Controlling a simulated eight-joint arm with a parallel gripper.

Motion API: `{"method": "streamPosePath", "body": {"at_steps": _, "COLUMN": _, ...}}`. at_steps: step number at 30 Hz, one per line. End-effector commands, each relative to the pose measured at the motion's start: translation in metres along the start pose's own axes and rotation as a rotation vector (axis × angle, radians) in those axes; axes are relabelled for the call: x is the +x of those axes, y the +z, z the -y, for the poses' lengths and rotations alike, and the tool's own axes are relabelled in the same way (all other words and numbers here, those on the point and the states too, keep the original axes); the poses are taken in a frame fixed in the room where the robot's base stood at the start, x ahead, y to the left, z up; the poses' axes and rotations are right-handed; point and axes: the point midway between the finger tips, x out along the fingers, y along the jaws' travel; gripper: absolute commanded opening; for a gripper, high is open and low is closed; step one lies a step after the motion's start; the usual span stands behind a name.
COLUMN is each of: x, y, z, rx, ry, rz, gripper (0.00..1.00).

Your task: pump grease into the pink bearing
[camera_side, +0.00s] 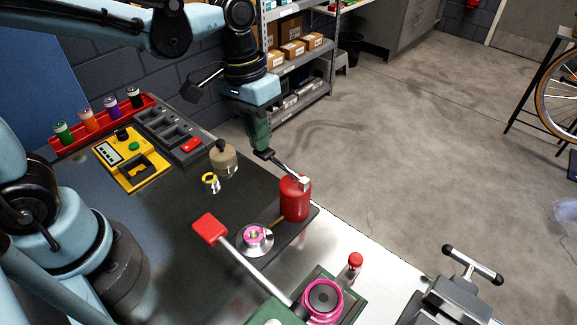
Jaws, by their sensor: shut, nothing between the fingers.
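A small pink bearing (254,235) sits on a round silver holder near the front edge of the dark bench. Beside it stands a red grease can (295,201) with a brownish spout low on its left, reaching toward the holder. A grey lever (286,170) slopes above the can, with a pale block at its lower end. I cannot tell whether the tips touch the lever. No grease is visible on the bearing.
A red-handled bar (211,229) slants across the bench front to a green fixture with a larger pink ring (322,300). A beige pot (223,158) and a yellow-rimmed cup (211,183) stand left of the can.

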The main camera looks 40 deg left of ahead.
Motion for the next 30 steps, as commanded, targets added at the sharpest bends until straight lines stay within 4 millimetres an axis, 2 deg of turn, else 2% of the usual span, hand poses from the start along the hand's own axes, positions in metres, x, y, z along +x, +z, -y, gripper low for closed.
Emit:
{"method": "streamPosePath", "body": {"at_steps": 8, "x": -0.023, "y": 0.0, "z": -0.003, "rx": 0.0, "ry": 0.0, "rz": 0.0, "gripper": 0.0}}
{"method": "streamPosePath", "body": {"at_steps": 24, "x": -0.109, "y": 0.0, "z": -0.014, "rx": -0.001, "ry": 0.0, "rz": 0.0, "gripper": 0.0}}
{"method": "streamPosePath", "body": {"at_steps": 30, "x": -0.13, "y": 0.0, "z": -0.017, "rx": 0.0, "ry": 0.0, "rz": 0.0, "gripper": 0.0}}
